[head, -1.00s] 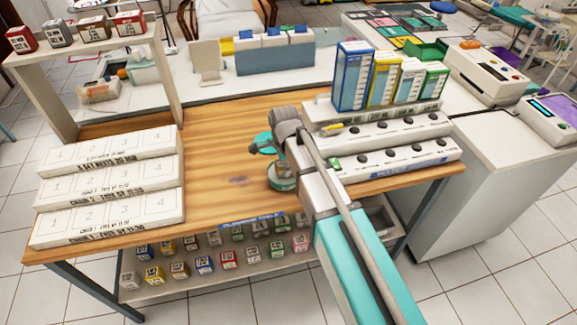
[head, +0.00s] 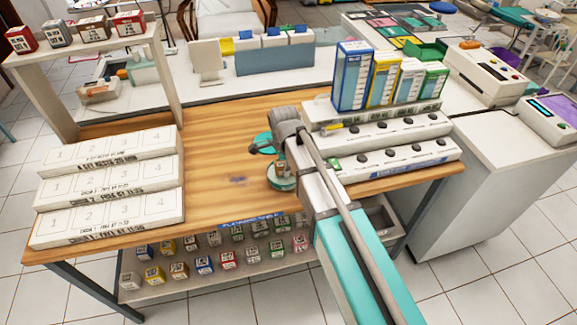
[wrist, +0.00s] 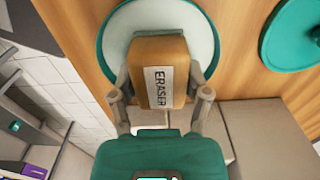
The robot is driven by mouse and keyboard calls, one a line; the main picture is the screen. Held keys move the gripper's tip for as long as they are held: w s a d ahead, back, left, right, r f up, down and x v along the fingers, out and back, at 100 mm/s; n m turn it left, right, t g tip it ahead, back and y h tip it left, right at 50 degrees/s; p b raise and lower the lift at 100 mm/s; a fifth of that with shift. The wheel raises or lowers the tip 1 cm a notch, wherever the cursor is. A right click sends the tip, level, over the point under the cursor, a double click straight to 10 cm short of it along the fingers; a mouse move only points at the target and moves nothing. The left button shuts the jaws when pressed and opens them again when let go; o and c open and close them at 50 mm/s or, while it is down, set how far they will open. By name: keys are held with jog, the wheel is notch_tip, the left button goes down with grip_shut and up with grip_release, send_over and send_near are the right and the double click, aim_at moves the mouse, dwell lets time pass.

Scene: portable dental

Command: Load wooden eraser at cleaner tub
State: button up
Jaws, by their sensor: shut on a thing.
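The wooden eraser (wrist: 160,55), a tan block with a white label reading ERASER, is between the two grey fingers of my gripper (wrist: 161,95), which is shut on it. Behind it in the wrist view is the round cleaner tub (wrist: 115,38), pale inside with a teal rim. The eraser overlaps the tub's opening in this view; I cannot tell whether it touches the inside. In the head view the tub (head: 283,184) stands on the wooden table, with the arm's end above it. The eraser is not clear there.
A teal disc (wrist: 295,35) lies beside the tub and also shows in the head view (head: 263,141). A white stepped rack (head: 395,150) stands close on the right, with tall boxes above. Numbered white trays (head: 110,185) are at left.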

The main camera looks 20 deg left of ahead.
dwell(0.5)
jog(key=shift+r+p, duration=3.5)
jog(key=shift+p, duration=0.05)
